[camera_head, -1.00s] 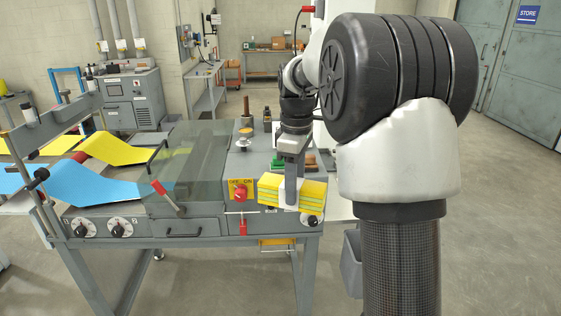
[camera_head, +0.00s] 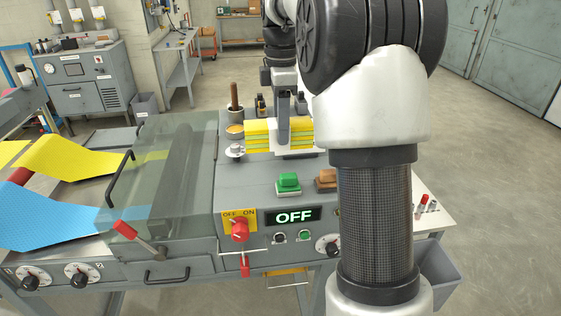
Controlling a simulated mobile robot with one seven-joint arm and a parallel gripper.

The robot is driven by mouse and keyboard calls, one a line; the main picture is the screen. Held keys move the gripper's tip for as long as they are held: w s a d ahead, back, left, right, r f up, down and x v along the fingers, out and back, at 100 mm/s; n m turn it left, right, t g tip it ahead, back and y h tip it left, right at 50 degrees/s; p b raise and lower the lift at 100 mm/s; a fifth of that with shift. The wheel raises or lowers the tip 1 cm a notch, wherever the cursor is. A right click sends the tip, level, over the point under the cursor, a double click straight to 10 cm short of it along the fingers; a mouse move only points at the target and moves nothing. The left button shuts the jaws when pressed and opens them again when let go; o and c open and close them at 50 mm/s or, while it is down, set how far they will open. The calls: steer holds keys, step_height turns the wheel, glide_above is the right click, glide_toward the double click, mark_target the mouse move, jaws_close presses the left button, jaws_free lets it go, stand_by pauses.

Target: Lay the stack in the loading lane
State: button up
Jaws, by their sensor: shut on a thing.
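The stack (camera_head: 259,137) is several yellow cloths with pale layers between and a white sheet at the bottom. My gripper (camera_head: 284,128) is shut on the stack, one grey finger showing down its near face. The stack hangs level over the back part of the grey machine top, in front of the bottles. Its right end is partly hidden by my arm. I cannot tell which part of the machine is the loading lane.
Yellow cloth (camera_head: 70,158) and blue cloth (camera_head: 45,218) run at left. A brown-handled pot (camera_head: 235,118) stands behind.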

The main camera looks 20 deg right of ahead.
steer(key=shift+w+f, duration=0.2)
steer(key=shift+f, duration=0.15)
steer(key=f, duration=0.4)
steer(key=shift+s+f, duration=0.2)
steer(key=shift+w+f, duration=0.1)
steer(key=shift+f, duration=2.3)
steer(key=shift+f, duration=0.1)
steer(key=shift+f+b, duration=0.15)
steer(key=shift+b, duration=0.15)
steer(key=o, duration=0.8)
steer(key=shift+c, duration=0.2)
steer(key=shift+f, duration=0.15)
